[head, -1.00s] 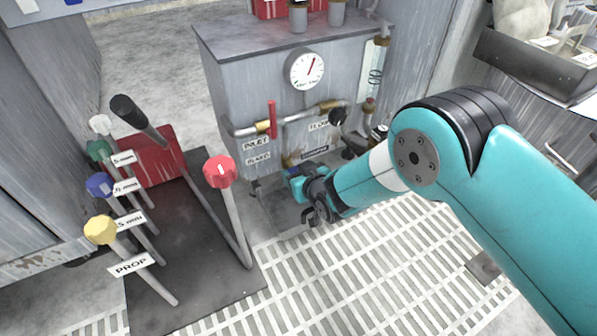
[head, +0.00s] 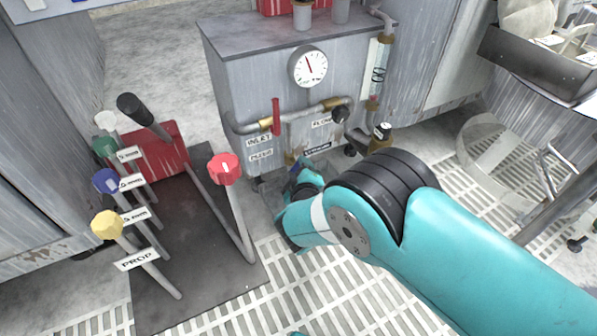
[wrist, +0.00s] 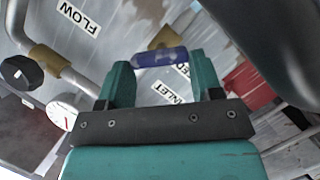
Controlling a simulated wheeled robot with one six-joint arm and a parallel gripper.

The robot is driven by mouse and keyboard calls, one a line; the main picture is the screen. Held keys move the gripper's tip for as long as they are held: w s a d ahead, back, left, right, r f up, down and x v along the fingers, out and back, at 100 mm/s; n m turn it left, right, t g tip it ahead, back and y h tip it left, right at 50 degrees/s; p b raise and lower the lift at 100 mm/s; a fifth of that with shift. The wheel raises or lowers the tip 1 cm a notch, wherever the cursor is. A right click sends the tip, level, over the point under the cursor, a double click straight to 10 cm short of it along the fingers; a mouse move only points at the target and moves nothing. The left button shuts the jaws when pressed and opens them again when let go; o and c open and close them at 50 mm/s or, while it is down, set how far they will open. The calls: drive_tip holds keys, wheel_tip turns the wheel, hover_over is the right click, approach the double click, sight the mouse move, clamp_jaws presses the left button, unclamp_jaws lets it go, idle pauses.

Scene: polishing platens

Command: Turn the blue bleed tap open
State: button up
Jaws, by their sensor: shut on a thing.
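The blue bleed tap (wrist: 160,57) shows in the wrist view as a blue bar handle in front of a brass fitting. It spans from one finger of my gripper (wrist: 158,72) to the other, with the teal fingers closed on its two ends. In the head view my gripper is low at the front of the grey cabinet (head: 232,88), below the pipework. My own arm hides most of the gripper and the tap there, so how far the tap is turned cannot be told from that view.
Above the tap are a pipe with a red handle (head: 276,117), a black flow knob (head: 340,114) and a round gauge (head: 308,66). A stand of coloured-knob levers, with a red-knobbed lever (head: 224,168), stands left of my arm.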

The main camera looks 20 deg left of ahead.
drive_tip(key=shift+s+f+n+t+b, duration=0.1)
drive_tip(key=shift+f+n+t+b, duration=0.15)
drive_tip(key=shift+n+t+b, duration=0.75)
drive_tip(key=shift+n+p, duration=0.4)
drive_tip(key=o, duration=0.9)
drive_tip(key=shift+r+p+v, duration=0.2)
drive_tip(key=shift+p+v, duration=2.75)
drive_tip(key=shift+v, duration=1.4)
drive_tip(key=shift+r+p+v, duration=0.2)
drive_tip(key=shift+p+v, duration=2.7)
drive_tip(key=shift+v, duration=1.45)
